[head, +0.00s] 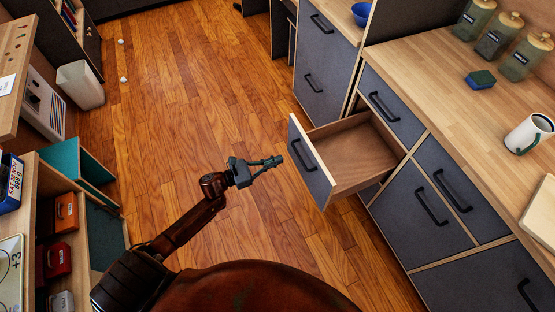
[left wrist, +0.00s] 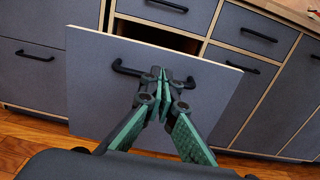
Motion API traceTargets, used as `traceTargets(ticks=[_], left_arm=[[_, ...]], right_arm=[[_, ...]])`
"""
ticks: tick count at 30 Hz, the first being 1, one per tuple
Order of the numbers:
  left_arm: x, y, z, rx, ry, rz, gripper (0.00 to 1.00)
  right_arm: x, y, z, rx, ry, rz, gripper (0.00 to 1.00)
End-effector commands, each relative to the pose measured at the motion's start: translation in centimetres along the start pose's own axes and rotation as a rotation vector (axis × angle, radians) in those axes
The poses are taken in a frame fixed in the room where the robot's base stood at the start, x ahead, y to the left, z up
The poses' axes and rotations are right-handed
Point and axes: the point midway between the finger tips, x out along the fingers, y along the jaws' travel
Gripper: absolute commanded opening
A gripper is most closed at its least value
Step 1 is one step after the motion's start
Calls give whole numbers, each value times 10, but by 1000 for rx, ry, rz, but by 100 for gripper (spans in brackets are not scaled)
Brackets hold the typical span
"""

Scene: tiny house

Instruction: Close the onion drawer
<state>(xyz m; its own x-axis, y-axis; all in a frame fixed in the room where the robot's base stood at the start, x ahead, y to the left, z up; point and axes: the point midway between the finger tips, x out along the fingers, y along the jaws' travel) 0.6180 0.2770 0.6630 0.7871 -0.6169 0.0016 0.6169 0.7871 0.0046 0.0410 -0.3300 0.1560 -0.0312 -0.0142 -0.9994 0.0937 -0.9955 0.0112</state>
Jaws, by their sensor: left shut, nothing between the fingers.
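The onion drawer stands pulled out from the right-hand counter, and its inside looks empty (head: 352,152). Its grey front panel (head: 310,163) also shows in the left wrist view (left wrist: 100,95) with a black bar handle. My left gripper (head: 279,160) is shut and empty, pointing at the drawer front from its left side. In the left wrist view its green fingers (left wrist: 164,76) meet in front of the drawer handle (left wrist: 128,70); I cannot tell whether they touch it. My right gripper is not in view.
The wooden counter (head: 440,75) holds jars, a sponge (head: 480,79) and a white mug (head: 529,133). Closed grey drawers (head: 417,215) surround the open one. A shelf (head: 75,190) stands at left. The wooden floor (head: 190,110) between is mostly clear.

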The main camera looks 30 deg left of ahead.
Motion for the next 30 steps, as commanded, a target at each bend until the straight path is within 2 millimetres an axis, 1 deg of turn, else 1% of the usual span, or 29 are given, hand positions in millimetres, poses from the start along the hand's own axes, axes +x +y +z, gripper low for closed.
traceTargets(ticks=[1,9,12,15,18,21,30], left_arm=[[12,0,-1,0,-2,-2,0],[67,0,-2,-3,0,0,0],[83,0,-3,-3,1,0,0],[96,1,-3,-4,1,1,0],[103,1,-3,-4,3,2,0],[107,0,-2,-4,3,1,0],[108,1,-2,-5,2,2,0]], right_arm=[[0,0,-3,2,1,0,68],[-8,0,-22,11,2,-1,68],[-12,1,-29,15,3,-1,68],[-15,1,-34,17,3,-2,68],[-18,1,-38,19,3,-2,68],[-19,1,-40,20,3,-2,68],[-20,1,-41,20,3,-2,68]])
